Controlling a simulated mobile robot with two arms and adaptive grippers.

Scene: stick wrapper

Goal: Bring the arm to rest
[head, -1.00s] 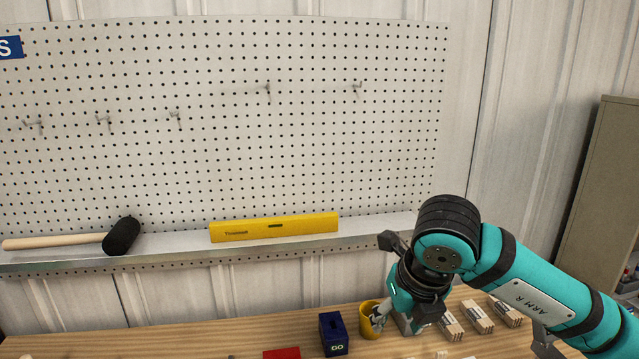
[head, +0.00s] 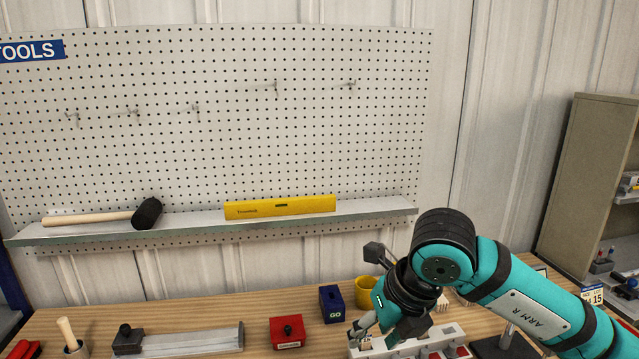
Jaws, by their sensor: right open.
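My right arm (head: 530,298) comes in from the lower right in the head view and bends down over the bench. My right gripper (head: 358,336) is open, low over the bench, near the left end of a pale tray-like block (head: 450,332) with several small pieces on it. Whether the fingers touch anything there cannot be told. My left gripper does not show.
The wooden bench (head: 210,312) holds a blue GO box (head: 332,304), a yellow cup (head: 367,291), a red box (head: 287,333) and a grey metal fixture (head: 190,340). A mallet (head: 95,218) and yellow level (head: 280,208) lie on the ledge. A cabinet (head: 590,180) stands right.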

